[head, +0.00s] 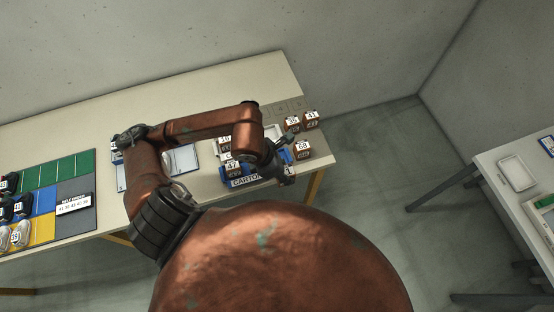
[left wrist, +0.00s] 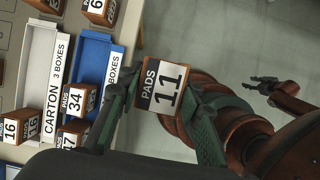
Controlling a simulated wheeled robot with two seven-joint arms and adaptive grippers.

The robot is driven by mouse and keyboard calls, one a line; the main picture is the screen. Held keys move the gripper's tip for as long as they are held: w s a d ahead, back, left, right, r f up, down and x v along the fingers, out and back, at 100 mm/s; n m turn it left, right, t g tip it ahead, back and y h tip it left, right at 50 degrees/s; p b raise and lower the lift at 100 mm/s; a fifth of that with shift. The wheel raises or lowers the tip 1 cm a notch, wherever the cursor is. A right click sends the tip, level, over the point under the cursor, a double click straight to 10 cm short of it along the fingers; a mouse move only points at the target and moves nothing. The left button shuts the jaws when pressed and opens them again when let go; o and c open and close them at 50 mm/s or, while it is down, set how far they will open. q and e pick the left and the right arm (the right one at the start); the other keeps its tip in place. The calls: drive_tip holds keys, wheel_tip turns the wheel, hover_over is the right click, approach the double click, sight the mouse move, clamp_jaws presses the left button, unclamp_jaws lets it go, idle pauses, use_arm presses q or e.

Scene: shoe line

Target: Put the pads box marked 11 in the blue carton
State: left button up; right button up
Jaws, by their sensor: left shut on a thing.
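My left gripper (left wrist: 163,90) is shut on the pads box marked 11 (left wrist: 166,75), its label facing the camera. The box is beside the blue carton (left wrist: 96,58), to its right in the left wrist view. My right gripper (left wrist: 256,84) looks open and empty, over the floor.
A white carton (left wrist: 42,65) lies beside the blue one. Boxes marked 47 (left wrist: 72,134), 16 (left wrist: 12,129), 68 (head: 303,149), 35 (head: 292,124) and 41 (head: 312,118) stand around the cartons. A coloured shoe mat (head: 75,227) lies at left. Another table (head: 500,200) stands at right.

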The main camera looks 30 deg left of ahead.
use_arm(q)
drive_tip(key=w+a+f, duration=0.4)
drive_tip(key=w+f, duration=0.1)
drive_tip(key=w+a+f+p, duration=0.1)
drive_tip(key=w+a+f, duration=0.4)
drive_tip(key=shift+a, duration=0.3)
wheel_tip(320, 180, down, 2)
drive_tip(key=shift+f+p, duration=0.15)
drive_tip(key=shift+p, duration=0.35)
drive_tip(key=shift+f, duration=0.35)
use_arm(e)
drive_tip(key=shift+w+a+r, duration=0.1)
drive_tip(key=shift+w+r, duration=0.15)
drive_tip(key=shift+r, duration=0.25)
drive_tip(key=shift+w+a+r, duration=0.1)
drive_tip(key=shift+w+r, duration=0.15)
drive_tip(key=shift+r, duration=0.25)
drive_tip(key=shift+d, duration=0.1)
use_arm(q)
drive_tip(key=o, duration=1.2)
drive_tip(key=shift+f, duration=0.1)
